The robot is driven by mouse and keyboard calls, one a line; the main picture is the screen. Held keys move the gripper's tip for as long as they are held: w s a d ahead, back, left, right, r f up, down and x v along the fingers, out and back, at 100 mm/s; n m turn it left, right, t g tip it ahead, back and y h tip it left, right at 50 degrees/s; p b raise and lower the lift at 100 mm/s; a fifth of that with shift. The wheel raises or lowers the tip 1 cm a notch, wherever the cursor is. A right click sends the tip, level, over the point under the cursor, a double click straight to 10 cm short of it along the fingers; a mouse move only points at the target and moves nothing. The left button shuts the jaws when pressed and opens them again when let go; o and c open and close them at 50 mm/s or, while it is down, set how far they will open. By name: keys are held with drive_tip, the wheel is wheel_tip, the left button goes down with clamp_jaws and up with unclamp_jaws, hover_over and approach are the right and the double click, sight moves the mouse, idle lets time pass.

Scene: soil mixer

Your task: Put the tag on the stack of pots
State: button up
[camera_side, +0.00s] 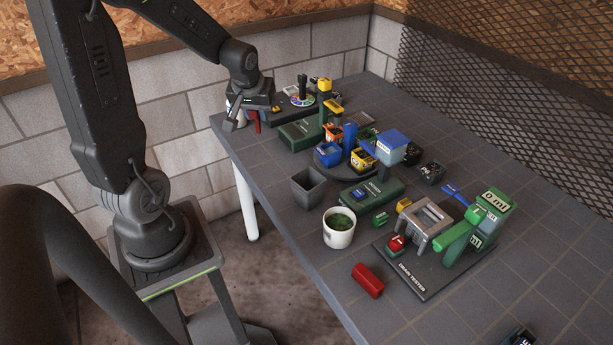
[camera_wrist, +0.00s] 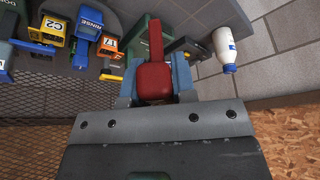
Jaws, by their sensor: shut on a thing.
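My gripper (camera_side: 246,116) is at the far left end of the table, near its edge. In the wrist view my gripper (camera_wrist: 155,88) has its blue-grey fingers on both sides of a red piece (camera_wrist: 155,78), with a broad block between them and a narrow stem beyond. This red piece looks like the tag, and it also shows in the side view (camera_side: 257,124), partly hidden by my gripper. A dark grey square pot (camera_side: 309,188), possibly the stack of pots, stands near the table's front edge. I cannot tell how many pots it holds.
A white bottle (camera_wrist: 224,50) stands beside my gripper. A white pot with green contents (camera_side: 339,230), a red block (camera_side: 368,281) and the grain tester (camera_side: 408,273) are nearer the camera. A dark green box (camera_side: 302,132) and a blue-and-yellow cup station (camera_side: 330,158) crowd the far half.

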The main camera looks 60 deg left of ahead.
drive_tip(key=d+m, duration=0.1)
drive_tip(key=d, duration=0.2)
hover_over(309, 176)
wheel_tip(309, 176, down, 6)
drive_tip(key=shift+d+f, duration=0.1)
drive_tip(key=shift+f, duration=2.05)
drive_tip(key=shift+f, duration=0.15)
drive_tip(key=o, duration=0.9)
